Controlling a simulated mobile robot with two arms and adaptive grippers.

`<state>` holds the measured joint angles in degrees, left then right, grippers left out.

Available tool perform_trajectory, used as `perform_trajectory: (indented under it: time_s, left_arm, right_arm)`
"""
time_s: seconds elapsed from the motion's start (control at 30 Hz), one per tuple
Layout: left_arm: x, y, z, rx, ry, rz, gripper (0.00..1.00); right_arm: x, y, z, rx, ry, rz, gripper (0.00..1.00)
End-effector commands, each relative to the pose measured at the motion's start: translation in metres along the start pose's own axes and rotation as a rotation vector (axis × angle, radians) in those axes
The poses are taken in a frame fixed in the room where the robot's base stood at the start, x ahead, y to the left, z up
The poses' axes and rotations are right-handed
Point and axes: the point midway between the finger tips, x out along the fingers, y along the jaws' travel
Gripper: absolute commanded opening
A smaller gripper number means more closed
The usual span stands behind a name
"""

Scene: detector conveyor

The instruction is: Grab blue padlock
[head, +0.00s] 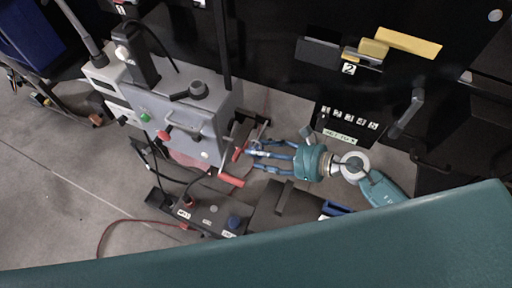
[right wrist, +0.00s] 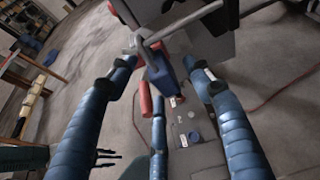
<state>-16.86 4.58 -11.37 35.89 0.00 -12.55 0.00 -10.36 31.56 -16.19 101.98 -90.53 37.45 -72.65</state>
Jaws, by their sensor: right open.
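A blue piece that looks like the padlock (right wrist: 161,74) shows in the right wrist view, below a grey metal bar at the side of the grey machine. My right gripper (head: 256,155) is in the head view beside the machine, its blue fingers pointing left. In the right wrist view its fingers (right wrist: 160,85) are spread around the blue piece, with clear gaps on the left and right. The gripper is open and holds nothing that I can see. In the head view the fingers make the padlock hard to pick out. I do not see my left gripper.
The grey machine (head: 190,112) with green and red knobs stands left of the gripper. Red handles (head: 230,180) stick out close to the fingers. A dark control box (head: 208,215) with a blue knob lies below. A black panel (head: 350,75) stands behind.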

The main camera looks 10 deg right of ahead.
Motion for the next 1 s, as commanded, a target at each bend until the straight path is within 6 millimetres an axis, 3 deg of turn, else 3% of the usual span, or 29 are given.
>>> perform_trajectory:
  time_s: [0.13,0.37,0.67,0.87,1.0]
  left_arm:
    - [0.001,0.002,0.003,0.001,-0.005,0.002,0.40]
    - [0.000,0.004,0.010,0.002,-0.014,0.004,0.40]
    - [0.001,0.004,0.010,0.002,-0.015,0.004,0.40]
    - [0.003,0.003,0.010,0.002,-0.015,0.004,0.40]
    - [0.005,0.003,0.010,0.002,-0.015,0.004,0.40]
  right_arm:
    - [0.000,0.000,-0.001,0.000,0.001,0.000,0.47]
    - [-0.001,0.000,-0.001,0.001,0.001,0.000,0.01]
    - [-0.001,0.000,0.000,0.000,0.000,0.000,0.00]
    - [-0.006,0.000,0.012,-0.004,0.000,0.002,0.00]
    - [-0.006,0.024,0.012,0.002,0.001,0.006,0.00]
